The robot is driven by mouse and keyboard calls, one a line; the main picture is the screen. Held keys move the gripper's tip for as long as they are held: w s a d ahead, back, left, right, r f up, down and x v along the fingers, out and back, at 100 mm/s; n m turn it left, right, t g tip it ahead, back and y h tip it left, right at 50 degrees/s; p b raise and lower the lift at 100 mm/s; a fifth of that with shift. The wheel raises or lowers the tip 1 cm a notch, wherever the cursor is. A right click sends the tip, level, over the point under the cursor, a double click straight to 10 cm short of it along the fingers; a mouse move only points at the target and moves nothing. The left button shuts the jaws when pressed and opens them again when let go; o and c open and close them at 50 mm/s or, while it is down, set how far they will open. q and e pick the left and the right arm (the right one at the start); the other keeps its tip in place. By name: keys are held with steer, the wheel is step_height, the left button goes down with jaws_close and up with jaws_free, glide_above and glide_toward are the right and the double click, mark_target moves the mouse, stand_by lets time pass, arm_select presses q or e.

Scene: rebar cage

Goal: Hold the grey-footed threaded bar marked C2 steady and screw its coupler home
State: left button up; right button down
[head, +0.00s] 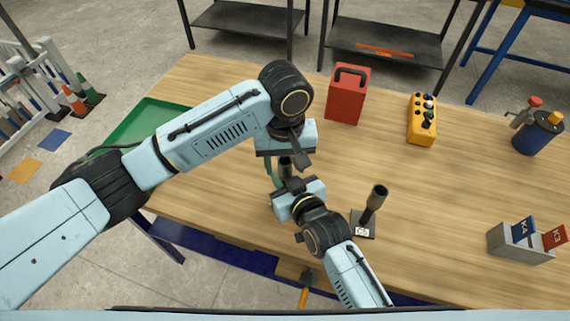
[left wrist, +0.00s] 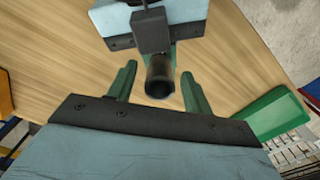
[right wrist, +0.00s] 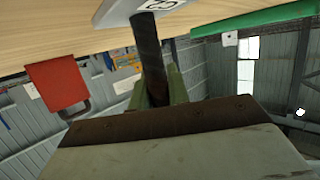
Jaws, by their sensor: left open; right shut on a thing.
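A dark threaded bar (right wrist: 148,50) stands between the fingers of my right gripper (right wrist: 160,88), which is shut on it. Its pale foot with a partly cut-off label shows at the top of the right wrist view; I cannot read the full mark. The dark tubular coupler (left wrist: 160,75) sits at the bar's upper end. My left gripper (left wrist: 157,85) is open, with its green fingers on either side of the coupler and apart from it. In the head view my left gripper (head: 287,157) is directly above my right gripper (head: 290,183), and they hide most of the bar.
A second bar with a coupler (head: 375,203) stands close right on a dark foot, its label seeming to read C5. A red box (head: 348,95), yellow control box (head: 422,118), blue canister (head: 538,133), grey card holder (head: 520,245) and green tray (head: 145,125) are around the wooden table.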

arm_select(q)
step_height(320, 180, up, 3)
steer(key=shift+r, duration=0.15)
steer(key=o, duration=0.6)
steer(key=shift+c, duration=0.2)
step_height(320, 180, up, 12)
stand_by(0.4)
arm_select(e)
steer(key=c, duration=1.3)
jaws_free()
steer(key=shift+o, duration=0.2)
steer(key=shift+s, duration=0.1)
